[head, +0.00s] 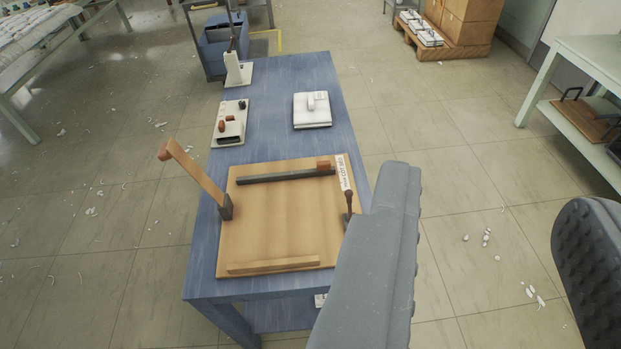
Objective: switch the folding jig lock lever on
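The folding jig (275,225) is a wooden board with raised bars on the blue table. A long wooden lever (197,175) with a reddish knob leans up and left from a dark bracket at its left edge. A short dark lever (348,203) with a brown knob stands near upright at the right edge, below a printed white label (342,172). I cannot tell for certain which is the lock lever. My gripper (490,190) is open and empty, its grey fingers wide apart. The left finger hides the jig's lower right edge and is close to the short lever in the picture.
On the blue table (290,75) behind the jig are a folded white stack (311,118), a control box (230,124) and a white stand (237,72). A pale green bench (595,60) stands at right. Floor right of the table is open, with white scraps.

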